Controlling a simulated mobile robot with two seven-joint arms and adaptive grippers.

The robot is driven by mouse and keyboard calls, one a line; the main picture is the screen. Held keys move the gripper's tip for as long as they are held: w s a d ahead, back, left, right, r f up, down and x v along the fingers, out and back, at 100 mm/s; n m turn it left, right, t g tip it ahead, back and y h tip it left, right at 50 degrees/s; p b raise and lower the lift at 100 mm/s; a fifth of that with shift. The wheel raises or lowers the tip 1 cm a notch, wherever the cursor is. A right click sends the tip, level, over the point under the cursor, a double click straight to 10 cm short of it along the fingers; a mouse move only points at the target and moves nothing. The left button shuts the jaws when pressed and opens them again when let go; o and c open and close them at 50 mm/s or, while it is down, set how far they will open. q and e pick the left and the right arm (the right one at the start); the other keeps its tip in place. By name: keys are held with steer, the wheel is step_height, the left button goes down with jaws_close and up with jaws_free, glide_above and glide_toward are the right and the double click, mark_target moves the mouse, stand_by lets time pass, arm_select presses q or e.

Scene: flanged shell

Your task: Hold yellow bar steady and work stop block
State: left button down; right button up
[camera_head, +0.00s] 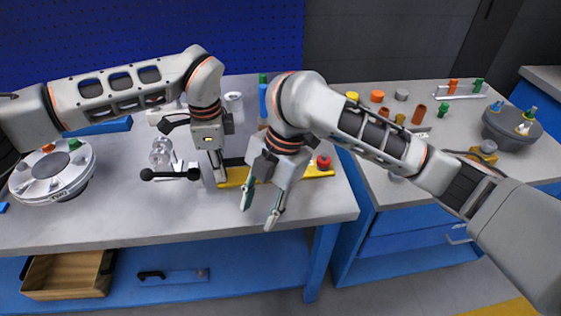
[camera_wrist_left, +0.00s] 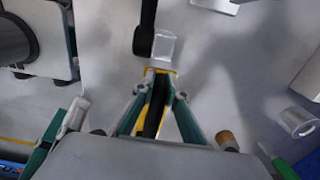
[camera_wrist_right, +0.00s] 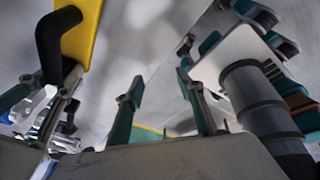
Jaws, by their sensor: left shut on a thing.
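The yellow bar (camera_head: 316,172) lies along the front of the left bench, partly hidden behind my arms. A red knob (camera_head: 323,162) is at its right end. My left gripper (camera_head: 219,180) points down at the bar's left part. In the left wrist view its fingers (camera_wrist_left: 160,88) are closed on a yellow-edged dark piece, which looks like the bar. My right gripper (camera_head: 257,216) is open and empty, in front of the bar near the bench's front edge. In its wrist view the bar (camera_wrist_right: 82,38) with a black handle (camera_wrist_right: 50,45) is beside the spread fingers (camera_wrist_right: 158,85). I cannot tell which part is the stop block.
A round flanged shell (camera_head: 50,172) sits at the left. A black-knobbed lever (camera_head: 168,175) stands left of my left gripper. A second bench at right holds several coloured cylinders and a dark round housing (camera_head: 512,128).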

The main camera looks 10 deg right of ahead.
steer(key=w+d+r+m+t+y, duration=0.1)
steer(key=w+d+r+m, duration=0.9)
steer(key=w, duration=0.3)
steer(key=shift+n, duration=0.5)
steer(key=x, duration=1.1)
steer(key=shift+d+f, duration=0.15)
steer(key=shift+f, duration=0.05)
